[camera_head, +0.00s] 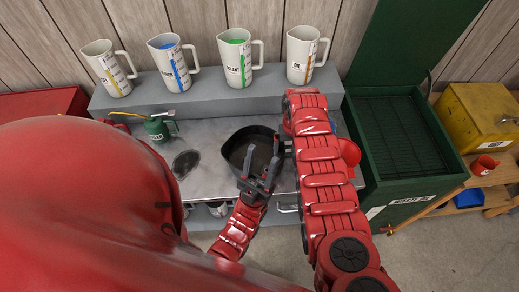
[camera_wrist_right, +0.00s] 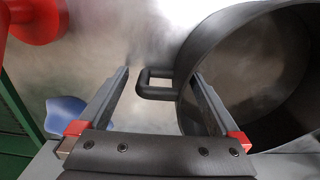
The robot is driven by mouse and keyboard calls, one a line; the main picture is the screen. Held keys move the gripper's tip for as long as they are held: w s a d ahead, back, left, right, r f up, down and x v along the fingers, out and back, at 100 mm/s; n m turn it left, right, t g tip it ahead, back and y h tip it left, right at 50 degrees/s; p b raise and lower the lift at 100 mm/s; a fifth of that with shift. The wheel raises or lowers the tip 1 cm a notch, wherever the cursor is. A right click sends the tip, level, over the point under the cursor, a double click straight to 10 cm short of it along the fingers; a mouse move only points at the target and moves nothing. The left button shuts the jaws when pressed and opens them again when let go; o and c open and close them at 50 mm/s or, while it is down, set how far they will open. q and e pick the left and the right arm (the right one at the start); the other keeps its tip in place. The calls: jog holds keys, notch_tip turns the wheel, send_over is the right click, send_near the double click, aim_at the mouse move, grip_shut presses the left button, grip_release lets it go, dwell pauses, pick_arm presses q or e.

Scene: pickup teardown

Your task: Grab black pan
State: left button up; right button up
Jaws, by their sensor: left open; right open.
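The black pan (camera_head: 237,142) sits on the grey metal bench. In the right wrist view the pan (camera_wrist_right: 255,65) fills the right side, and its small loop handle (camera_wrist_right: 152,84) points left. My right gripper (camera_wrist_right: 160,76) is open, with the handle between its fingertips in this view; contact cannot be told. In the head view that gripper is mostly hidden by my right arm, at the pan's right side. My left gripper (camera_head: 262,165) is open and empty, over or just in front of the pan's near rim; I cannot tell if it touches.
Several labelled jugs (camera_head: 236,58) stand on the raised grey shelf (camera_head: 215,93) behind. A green oil can (camera_head: 157,130) and a dark puddle (camera_head: 184,164) lie left of the pan. A red object (camera_wrist_right: 35,18) and a green bin (camera_head: 400,192) are to the right.

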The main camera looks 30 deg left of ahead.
grip_shut()
dwell(0.5)
